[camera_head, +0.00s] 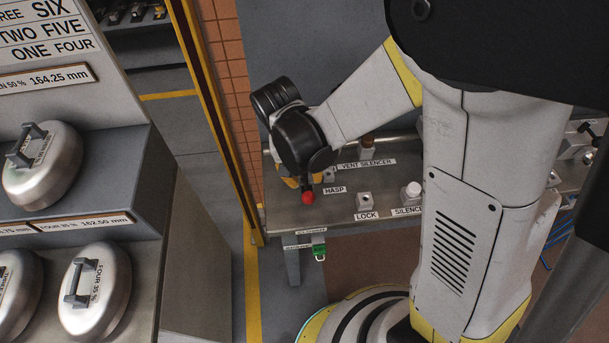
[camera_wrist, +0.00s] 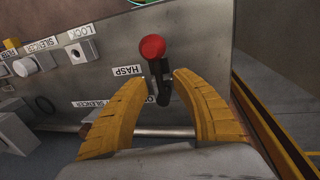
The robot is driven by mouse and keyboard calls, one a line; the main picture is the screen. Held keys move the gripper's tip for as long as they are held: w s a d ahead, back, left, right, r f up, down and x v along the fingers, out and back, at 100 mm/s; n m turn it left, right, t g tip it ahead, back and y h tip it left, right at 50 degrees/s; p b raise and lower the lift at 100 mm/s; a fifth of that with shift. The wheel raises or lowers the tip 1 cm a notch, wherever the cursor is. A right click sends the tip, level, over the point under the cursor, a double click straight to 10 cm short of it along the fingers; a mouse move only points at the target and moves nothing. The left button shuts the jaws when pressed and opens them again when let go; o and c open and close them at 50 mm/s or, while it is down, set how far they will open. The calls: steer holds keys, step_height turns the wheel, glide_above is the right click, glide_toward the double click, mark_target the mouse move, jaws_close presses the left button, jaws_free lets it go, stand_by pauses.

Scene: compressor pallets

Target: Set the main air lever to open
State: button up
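A lever with a red ball knob (camera_head: 308,198) stands at the left end of the grey panel in the head view. In the wrist view its red knob (camera_wrist: 153,47) is at the top, on a dark shaft. My gripper (camera_wrist: 162,76) has its yellow fingers apart, with the shaft showing between or just beyond the tips; contact is unclear. In the head view my gripper (camera_head: 306,183) is just above the knob, its fingers mostly hidden by the wrist. The lever's base is partly hidden, and its own label is not fully readable.
HASP (camera_head: 334,190), LOCK (camera_head: 367,216), SILENCER and VENT SILENCER labels mark fittings on the panel. A green tag (camera_head: 319,250) hangs below its front edge. A yellow post (camera_head: 215,120) stands left of the panel. A rack with round weights (camera_head: 95,290) fills the left side.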

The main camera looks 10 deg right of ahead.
jaws_close()
steer(key=shift+d+n, duration=0.1)
steer(key=shift+n, duration=0.2)
steer(key=n, duration=0.1)
steer(key=d+n, duration=0.1)
steer(key=n, duration=0.1)
steer(key=shift+t, duration=0.3)
steer(key=n, duration=0.2)
steer(key=n+b, duration=0.1)
steer(key=n, duration=0.1)
steer(key=shift+w+d+t, duration=0.15)
steer(key=shift+d+t, duration=0.15)
steer(key=shift+d, duration=0.05)
steer(key=n, duration=0.3)
steer(key=w+d+n+y, duration=0.1)
steer(key=n, duration=0.1)
steer(key=shift+t, duration=0.4)
steer(key=shift+w+d+n+y+b, duration=0.15)
steer(key=shift+w+n+y, duration=0.1)
steer(key=shift+n, duration=1)
steer(key=shift+w+n+y+b, duration=0.15)
steer(key=shift+w+n+y, duration=0.1)
steer(key=shift+n, duration=1)
